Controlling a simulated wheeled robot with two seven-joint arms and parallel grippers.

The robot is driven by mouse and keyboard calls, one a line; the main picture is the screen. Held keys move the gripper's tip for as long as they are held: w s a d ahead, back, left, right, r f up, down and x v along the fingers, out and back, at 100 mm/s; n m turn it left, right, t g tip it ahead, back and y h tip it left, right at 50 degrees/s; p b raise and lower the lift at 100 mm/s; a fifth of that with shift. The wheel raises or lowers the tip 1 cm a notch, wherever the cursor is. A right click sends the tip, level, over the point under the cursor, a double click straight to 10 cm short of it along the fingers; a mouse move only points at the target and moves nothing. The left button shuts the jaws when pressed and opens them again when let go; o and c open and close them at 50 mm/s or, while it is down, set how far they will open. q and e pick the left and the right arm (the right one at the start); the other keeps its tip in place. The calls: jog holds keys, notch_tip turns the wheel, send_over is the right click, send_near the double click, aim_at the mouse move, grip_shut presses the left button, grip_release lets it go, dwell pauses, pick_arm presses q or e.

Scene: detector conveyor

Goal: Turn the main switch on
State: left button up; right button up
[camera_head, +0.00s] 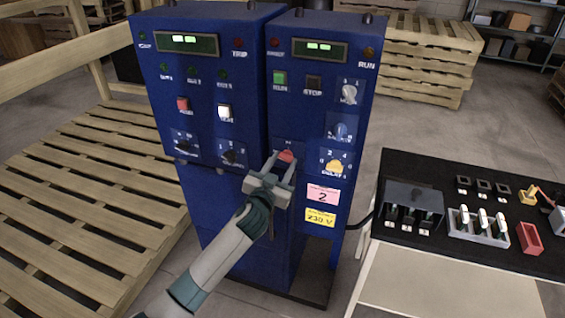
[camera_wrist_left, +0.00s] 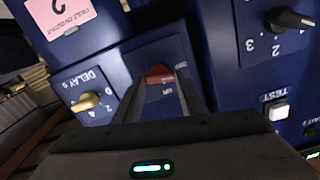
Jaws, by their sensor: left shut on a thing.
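The main switch (camera_head: 287,156) is a red rotary handle low on the right blue cabinet (camera_head: 310,100). My left gripper (camera_head: 279,164) is at it, with its two fingers on either side of the red handle and shut on it. In the left wrist view the red handle (camera_wrist_left: 160,75) shows between the fingertips of the left gripper (camera_wrist_left: 162,88). The fingers and palm hide part of the switch's plate, so its exact setting cannot be read. My right gripper is not in view.
A yellow delay knob (camera_head: 334,166) is just right of the switch; it also shows in the wrist view (camera_wrist_left: 86,102). Other knobs and buttons surround it. A black-topped table (camera_head: 400,262) with parts stands at the right. Pallets (camera_head: 75,190) lie at the left.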

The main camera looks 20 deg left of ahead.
pick_arm(q)
jog(key=m+p, duration=0.1)
jog(key=m, duration=0.7)
jog(key=shift+d+p, duration=0.1)
jog(key=shift+p, duration=0.25)
jog(key=m+p, duration=0.1)
jog(key=m, duration=0.3)
jog(key=shift+m, duration=0.3)
jog(key=shift+f+m+p, duration=0.15)
jog(key=shift+m+p, duration=0.15)
jog(key=shift+m, duration=1.2)
jog(key=o, duration=1.1)
jog(key=shift+d, duration=0.1)
jog(key=shift+c, duration=0.2)
jog(key=s+b, duration=0.4)
jog(key=s, duration=1.3)
jog(key=shift+s+a, duration=0.2)
jog(key=shift+a, duration=0.15)
